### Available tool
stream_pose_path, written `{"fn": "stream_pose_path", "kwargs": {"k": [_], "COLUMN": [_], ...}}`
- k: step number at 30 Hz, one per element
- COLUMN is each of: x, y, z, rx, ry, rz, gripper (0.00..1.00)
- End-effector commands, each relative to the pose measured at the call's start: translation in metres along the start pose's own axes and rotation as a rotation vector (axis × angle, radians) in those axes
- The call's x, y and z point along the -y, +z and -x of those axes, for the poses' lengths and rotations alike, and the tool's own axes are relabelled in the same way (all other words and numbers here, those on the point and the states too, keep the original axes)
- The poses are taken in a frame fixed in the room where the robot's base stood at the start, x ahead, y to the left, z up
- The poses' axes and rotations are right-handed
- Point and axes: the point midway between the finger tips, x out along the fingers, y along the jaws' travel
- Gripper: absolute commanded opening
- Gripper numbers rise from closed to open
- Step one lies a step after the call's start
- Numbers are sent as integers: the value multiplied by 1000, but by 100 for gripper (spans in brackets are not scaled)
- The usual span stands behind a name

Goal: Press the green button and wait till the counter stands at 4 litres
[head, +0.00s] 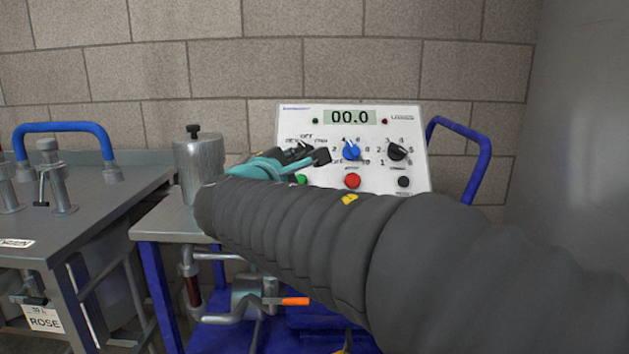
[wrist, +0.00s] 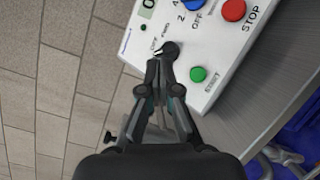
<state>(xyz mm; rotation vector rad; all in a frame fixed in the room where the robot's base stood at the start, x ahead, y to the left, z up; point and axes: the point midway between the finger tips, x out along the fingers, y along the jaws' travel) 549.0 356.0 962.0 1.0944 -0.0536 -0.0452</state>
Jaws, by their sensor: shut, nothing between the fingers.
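The white control panel (head: 385,116) stands upright in front of the wall. Its counter display (head: 349,117) reads 00.0. My gripper (wrist: 161,62) is shut and empty. Its tips are at the black selector knob, up and left of the green button in the wrist view; I cannot tell whether they touch it. My gripper also shows in the head view (head: 314,156).
A blue knob (head: 352,150) and a black knob (head: 398,150) sit above the red button. A small black button (head: 403,182) is at the panel's lower right. A metal cylinder (head: 198,168) stands left of the panel. A blue handle (head: 472,150) rises at right.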

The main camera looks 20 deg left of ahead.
Motion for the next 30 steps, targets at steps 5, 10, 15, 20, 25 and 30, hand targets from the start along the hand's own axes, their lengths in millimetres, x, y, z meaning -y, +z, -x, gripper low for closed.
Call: {"fn": "stream_pose_path", "kwargs": {"k": [5, 10, 15, 20, 25, 30], "x": [4, 14, 25, 36, 43, 45], "y": [-3, -12, -23, -34, -41, -44], "z": [-5, -16, -32, -45, -56, -60], "rx": [1, 1, 1, 1, 0, 0], "ry": [-2, -3, -3, -2, -1, -2], "rz": [1, 1, 1, 0, -1, -1], "gripper": [0, 0, 0, 0, 0, 0]}}
